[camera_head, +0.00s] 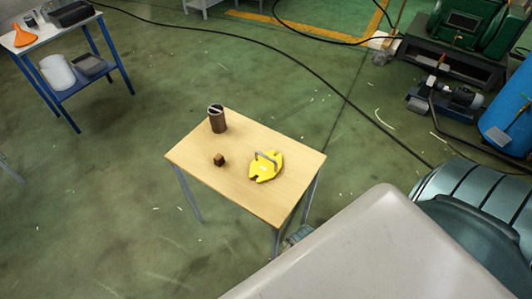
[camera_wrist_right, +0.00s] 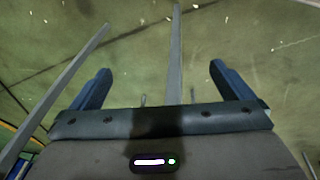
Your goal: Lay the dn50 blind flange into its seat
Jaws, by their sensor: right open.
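A yellow notched plate with a grey handle (camera_head: 266,166) lies on the small wooden table (camera_head: 230,178), near its right side. It looks like the flange piece, but I cannot tell whether a separate seat is under it. My right gripper (camera_wrist_right: 160,85) is open and empty in the right wrist view, with its two blue fingers wide apart over green floor. In the head view a small dark part, probably of this gripper, shows beside the table's front right leg, mostly hidden by a pale body part. My left gripper is not in view.
A brown cylinder with a light top (camera_head: 217,119) stands at the table's back, and a small brown block (camera_head: 219,160) sits in front of it. A blue-framed bench (camera_head: 75,85) is far left; green machinery is at upper right. Grey bars like table legs (camera_wrist_right: 176,55) pass close to my right gripper.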

